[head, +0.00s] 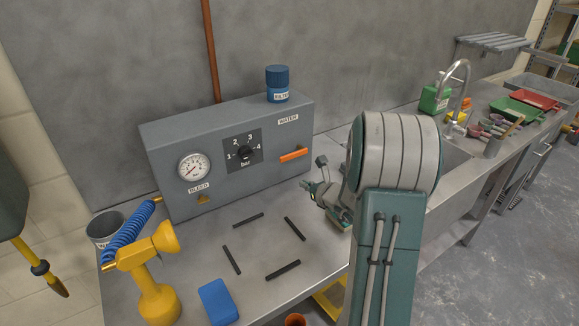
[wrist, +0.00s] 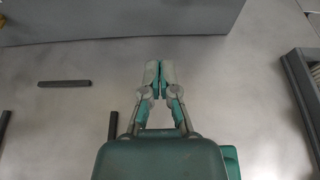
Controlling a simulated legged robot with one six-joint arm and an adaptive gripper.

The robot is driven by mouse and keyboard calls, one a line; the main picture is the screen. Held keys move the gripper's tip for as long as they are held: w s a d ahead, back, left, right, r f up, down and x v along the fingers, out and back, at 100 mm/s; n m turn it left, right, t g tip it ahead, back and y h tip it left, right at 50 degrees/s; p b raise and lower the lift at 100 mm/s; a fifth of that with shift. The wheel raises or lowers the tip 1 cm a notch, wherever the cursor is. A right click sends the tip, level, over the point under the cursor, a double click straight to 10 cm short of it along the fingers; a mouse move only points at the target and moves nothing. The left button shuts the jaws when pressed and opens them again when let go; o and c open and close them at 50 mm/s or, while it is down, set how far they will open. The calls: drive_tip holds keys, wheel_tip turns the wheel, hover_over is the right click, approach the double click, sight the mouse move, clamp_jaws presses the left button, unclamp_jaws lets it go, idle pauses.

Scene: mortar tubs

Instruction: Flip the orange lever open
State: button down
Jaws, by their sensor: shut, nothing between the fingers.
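The orange lever (head: 294,156) sticks out from the right part of the front of a grey control box (head: 220,185), under the WATER label. It lies nearly level, its right end slightly higher. My gripper (head: 308,186) is in front of and below the lever, a little to its right, and apart from it. In the wrist view my gripper (wrist: 159,66) has its two fingertips together with nothing between them, above the bare bench. The lower edge of the grey box (wrist: 120,18) shows at the top of that view. The lever is not visible in the wrist view.
Several dark bars (head: 282,270) lie on the bench before the box. A yellow sprayer (head: 155,290), blue coiled hose (head: 128,238) and blue block (head: 217,301) are at the left front. A blue filter (head: 277,82) stands on the box. The sink tap (head: 462,90) is at right.

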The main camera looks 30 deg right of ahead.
drive_tip(key=shift+d+f, duration=0.1)
drive_tip(key=shift+d, duration=0.15)
drive_tip(key=shift+a, duration=0.1)
drive_tip(key=x, duration=1)
wheel_tip(320, 180, up, 2)
drive_tip(key=shift+r, duration=1)
